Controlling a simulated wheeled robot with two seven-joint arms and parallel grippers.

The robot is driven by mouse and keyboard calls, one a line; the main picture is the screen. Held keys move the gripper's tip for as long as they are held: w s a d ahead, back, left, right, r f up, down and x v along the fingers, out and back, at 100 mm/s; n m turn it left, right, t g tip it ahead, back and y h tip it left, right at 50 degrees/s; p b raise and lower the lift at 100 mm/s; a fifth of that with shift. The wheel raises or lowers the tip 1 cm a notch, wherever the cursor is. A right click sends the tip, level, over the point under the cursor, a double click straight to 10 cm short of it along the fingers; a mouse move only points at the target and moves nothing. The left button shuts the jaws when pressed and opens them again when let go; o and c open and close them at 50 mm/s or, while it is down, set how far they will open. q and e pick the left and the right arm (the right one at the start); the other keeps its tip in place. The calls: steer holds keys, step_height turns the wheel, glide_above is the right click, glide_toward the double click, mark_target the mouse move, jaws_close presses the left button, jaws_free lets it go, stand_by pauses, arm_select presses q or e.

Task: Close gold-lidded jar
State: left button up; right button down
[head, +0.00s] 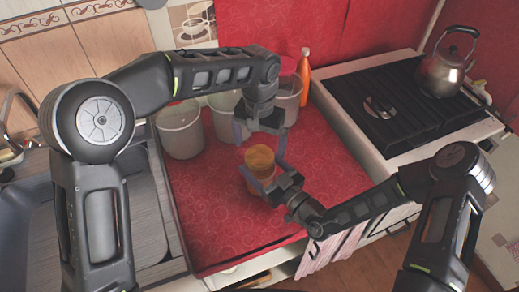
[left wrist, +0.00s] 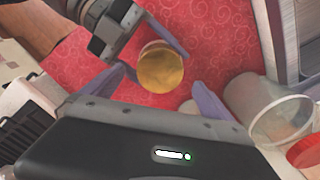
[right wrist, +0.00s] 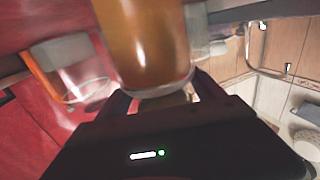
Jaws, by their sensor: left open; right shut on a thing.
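The jar (head: 260,165) stands upright over the red counter, with amber contents showing through its glass in the right wrist view (right wrist: 145,45). Its round gold lid (left wrist: 160,68) sits on the top; whether it is fully tightened I cannot tell. My right gripper (head: 268,180) is shut on the jar's side from the right front; it also shows in the left wrist view. My left gripper (head: 260,140) is open, pointing down just above the jar, and in the left wrist view its fingers (left wrist: 160,90) spread to either side of the lid without touching it.
Clear containers (head: 180,131) stand behind the jar, near an orange bottle (head: 303,78). A black stove top (head: 400,105) with a kettle (head: 447,70) is at the right. A sink area is at the left. The red counter (head: 215,215) is bare in front of the jar.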

arm_select(q)
step_height(320, 180, up, 9)
steer(key=shift+f, duration=0.2)
arm_select(e)
jaws_free()
arm_select(q)
steer(key=shift+f, duration=0.1)
arm_select(e)
steer(key=shift+s+d, duration=0.1)
arm_select(q)
steer(key=shift+f+b, duration=0.65)
steer(key=shift+b, duration=0.05)
arm_select(e)
steer(key=v, duration=0.7)
steer(key=shift+s, duration=0.2)
steer(key=shift+d, duration=0.2)
